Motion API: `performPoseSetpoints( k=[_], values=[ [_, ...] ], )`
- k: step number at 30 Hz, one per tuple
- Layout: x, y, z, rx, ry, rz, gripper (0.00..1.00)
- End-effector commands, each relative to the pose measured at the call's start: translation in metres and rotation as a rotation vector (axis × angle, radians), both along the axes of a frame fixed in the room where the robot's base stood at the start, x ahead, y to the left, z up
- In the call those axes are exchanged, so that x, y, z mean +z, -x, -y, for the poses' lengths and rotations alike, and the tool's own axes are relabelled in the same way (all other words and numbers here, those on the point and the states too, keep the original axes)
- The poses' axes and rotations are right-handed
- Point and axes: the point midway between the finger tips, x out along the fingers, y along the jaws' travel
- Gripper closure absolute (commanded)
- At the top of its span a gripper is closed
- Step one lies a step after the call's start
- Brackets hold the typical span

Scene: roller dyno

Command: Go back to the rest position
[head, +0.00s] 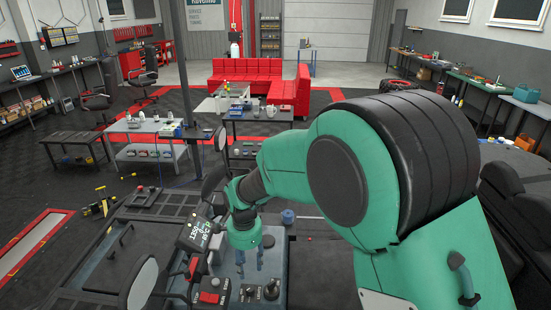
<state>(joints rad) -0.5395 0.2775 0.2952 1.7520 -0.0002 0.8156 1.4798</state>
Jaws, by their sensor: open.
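My teal and black arm comes in from the right and fills much of the right half of the head view. Its wrist bends down at the middle. My gripper (250,265) points downward, with two slim bluish fingers apart and nothing seen between them. It is over a grey control panel (268,240) in the lower middle. I cannot tell how high the fingertips are above the panel.
A small dark display (195,235) stands close left of my gripper. Black knobs (271,290) and red switches (209,297) sit below. A round mirror (143,284) is at lower left. Farther back are a metal table (150,127) and a red sofa (245,70).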

Motion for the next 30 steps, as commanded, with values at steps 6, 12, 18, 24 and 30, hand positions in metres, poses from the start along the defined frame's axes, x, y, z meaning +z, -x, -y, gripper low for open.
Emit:
performPoseSetpoints(
  k=[6,12,18,24,30],
  values=[
    [0.014,0.0,0.014,0.026,-0.008,0.015,0.57],
    [0.044,0.006,0.048,0.096,-0.024,0.052,0.57],
    [0.08,0.02,0.095,0.194,-0.034,0.103,0.57],
    [0.11,0.042,0.141,0.295,-0.034,0.159,0.57],
    [0.134,0.07,0.184,0.395,-0.023,0.215,0.57]
  ],
)
